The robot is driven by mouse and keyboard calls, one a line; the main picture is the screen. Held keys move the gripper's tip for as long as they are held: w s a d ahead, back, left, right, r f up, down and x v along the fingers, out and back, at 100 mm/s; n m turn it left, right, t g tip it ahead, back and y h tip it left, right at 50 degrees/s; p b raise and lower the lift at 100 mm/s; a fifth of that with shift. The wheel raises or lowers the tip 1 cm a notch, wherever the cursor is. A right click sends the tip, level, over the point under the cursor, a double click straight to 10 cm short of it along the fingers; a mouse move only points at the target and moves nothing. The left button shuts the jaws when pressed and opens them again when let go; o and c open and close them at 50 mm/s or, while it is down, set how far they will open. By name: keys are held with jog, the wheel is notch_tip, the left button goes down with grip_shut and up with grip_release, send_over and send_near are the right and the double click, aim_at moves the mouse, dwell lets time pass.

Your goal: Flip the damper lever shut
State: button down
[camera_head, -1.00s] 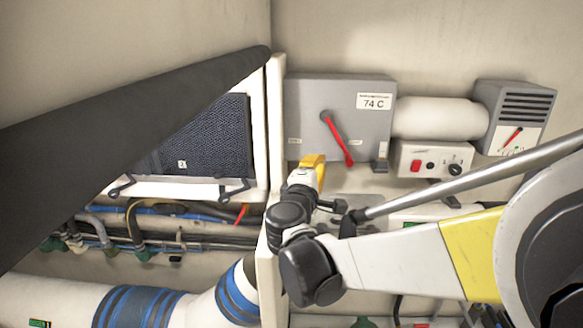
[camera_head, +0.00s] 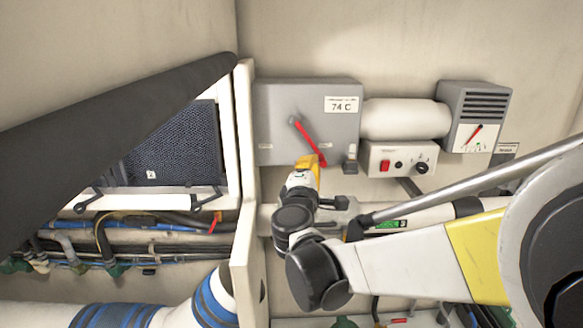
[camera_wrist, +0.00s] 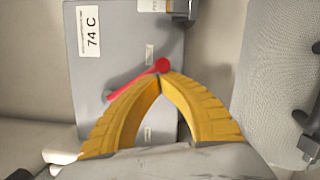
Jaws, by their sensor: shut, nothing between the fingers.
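The damper lever (camera_head: 306,138) is a red bar on the front of a grey box (camera_head: 275,105) marked 74 C. It slants down and right from its grey pivot. In the wrist view the lever (camera_wrist: 135,83) ends in a round red knob (camera_wrist: 162,65). My gripper (camera_head: 312,160) has yellow fingers and is shut and empty. Its closed tips (camera_wrist: 160,77) are right at the knob end and partly cover it in the head view. I cannot tell whether they touch it. Small labels, too small to read, sit on the box at both sides of the lever.
A white cylinder (camera_head: 405,118) joins the box to a grey vented unit (camera_head: 475,115). Below it is a white switch panel (camera_head: 402,158) with a red switch. A white partition edge (camera_head: 243,170) stands left of the box. Pipes and hoses run low at left.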

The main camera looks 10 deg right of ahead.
jog(key=shift+s, duration=0.1)
jog(key=r+v, duration=0.1)
jog(key=v, duration=1)
jog(key=s+d+f+m+g+b, duration=0.25)
jog(key=f+b, duration=0.25)
jog(key=f, duration=0.4)
jog(key=s+d+f+m+g+y+b, duration=0.1)
jog(key=s+d+f+m+g+b, duration=0.15)
jog(key=f+b, duration=0.45)
jog(key=s+d+f+m+g+b, duration=0.1)
jog(key=s+d+f+m+b, duration=0.25)
jog(key=f, duration=0.65)
jog(key=s+a+f+m+g+y+b, duration=0.1)
jog(key=s+a+f+m+y+b, duration=0.1)
jog(key=f+b, duration=0.3)
jog(key=s+a+f+m+g+y+b, duration=0.1)
jog(key=s+a+f+m+y+b, duration=0.1)
jog(key=s+f+b, duration=0.3)
jog(key=s+a+f+m+g+y+b, duration=0.1)
jog(key=s+a+f+m+y+b, duration=0.1)
jog(key=f, duration=0.9)
jog(key=s+m+b, duration=0.1)
jog(key=s+b, duration=0.1)
jog(key=b, duration=0.1)
jog(key=shift+a+g+y+b, duration=0.3)
jog(key=shift+g+y, duration=0.1)
jog(key=shift+f, duration=0.1)
